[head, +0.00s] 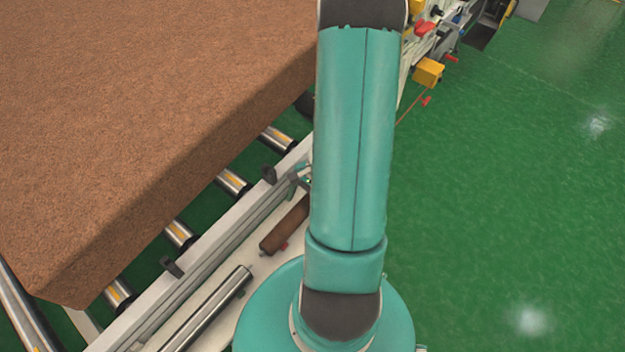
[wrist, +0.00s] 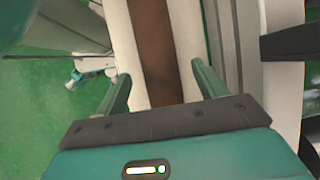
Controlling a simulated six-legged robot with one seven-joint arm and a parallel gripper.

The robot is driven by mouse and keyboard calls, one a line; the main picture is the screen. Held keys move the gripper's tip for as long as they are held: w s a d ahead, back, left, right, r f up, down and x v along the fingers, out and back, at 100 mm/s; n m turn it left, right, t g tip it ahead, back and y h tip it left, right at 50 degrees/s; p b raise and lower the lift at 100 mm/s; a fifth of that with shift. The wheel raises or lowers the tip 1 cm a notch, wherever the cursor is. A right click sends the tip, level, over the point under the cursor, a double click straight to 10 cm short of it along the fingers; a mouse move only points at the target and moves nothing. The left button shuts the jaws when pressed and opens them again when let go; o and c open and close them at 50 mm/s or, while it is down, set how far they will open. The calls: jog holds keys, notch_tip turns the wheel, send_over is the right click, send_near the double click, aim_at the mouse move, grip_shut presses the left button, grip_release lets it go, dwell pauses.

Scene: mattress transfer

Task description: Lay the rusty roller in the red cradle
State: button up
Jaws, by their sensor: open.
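The rusty roller (head: 284,228) lies on the pale ledge beside the conveyor in the head view, its far end hidden by my arm. In the wrist view the rusty roller (wrist: 154,50) runs lengthwise between the two teal fingers of my gripper (wrist: 160,85). The fingers are apart, with a gap on each side of the roller; how far they are above it I cannot tell. No whole red cradle can be made out.
A steel roller (head: 210,308) lies on the ledge nearer to me. A large brown mattress (head: 130,110) rests on conveyor rollers at left. A yellow box (head: 428,72) and small red parts stand at the far machine. The green floor (head: 510,210) at right is clear.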

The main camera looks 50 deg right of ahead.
jog(key=v, duration=1)
jog(key=shift+d+r, duration=0.15)
jog(key=shift+r, duration=0.1)
jog(key=w+a+r+n+h, duration=0.2)
jog(key=w+a+r+n, duration=0.35)
jog(key=r, duration=0.35)
jog(key=s+a+r+n+t+h, duration=0.3)
jog(key=a+r+n+t, duration=0.2)
jog(key=a+r+n, duration=0.7)
jog(key=a+r, duration=0.6)
jog(key=a, duration=0.1)
jog(key=shift+s+a, duration=0.2)
jog(key=shift+s, duration=0.05)
jog(key=shift+a+r, duration=0.1)
